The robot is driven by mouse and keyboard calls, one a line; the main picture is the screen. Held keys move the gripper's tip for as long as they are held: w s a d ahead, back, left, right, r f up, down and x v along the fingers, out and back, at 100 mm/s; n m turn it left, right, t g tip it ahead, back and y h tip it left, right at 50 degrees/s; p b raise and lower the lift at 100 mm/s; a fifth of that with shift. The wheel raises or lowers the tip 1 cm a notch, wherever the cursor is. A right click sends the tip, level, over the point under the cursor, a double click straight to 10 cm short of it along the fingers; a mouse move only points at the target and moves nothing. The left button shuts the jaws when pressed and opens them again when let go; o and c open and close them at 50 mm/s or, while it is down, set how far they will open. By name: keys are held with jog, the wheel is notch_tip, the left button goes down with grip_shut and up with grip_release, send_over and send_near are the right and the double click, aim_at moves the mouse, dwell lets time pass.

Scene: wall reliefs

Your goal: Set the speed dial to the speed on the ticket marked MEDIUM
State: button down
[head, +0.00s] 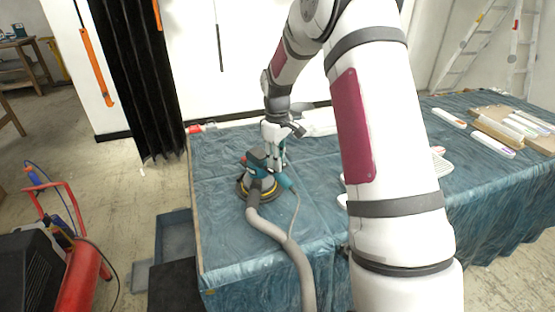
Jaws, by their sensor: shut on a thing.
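A teal and grey sander (258,186) with a round pad stands on the blue cloth near the left end of the table. My gripper (274,160) reaches down to the sander's upper right side and is shut on it. The fingertips are small in this view, so the exact part between them cannot be told. The speed dial cannot be made out. No ticket marked MEDIUM can be read.
A grey hose (285,245) runs from the sander to the front edge. The blue-covered table (225,152) bears pale strips (492,145) at the right. A red machine (85,250) stands on the floor at left. My arm hides the table's middle.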

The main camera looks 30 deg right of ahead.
jog(key=c, duration=1.4)
grip_release()
jog(key=shift+c, duration=0.2)
jog(key=shift+r, duration=0.1)
notch_tip(320, 180, up, 12)
jog(key=shift+a, duration=0.15)
jog(key=shift+s, duration=0.1)
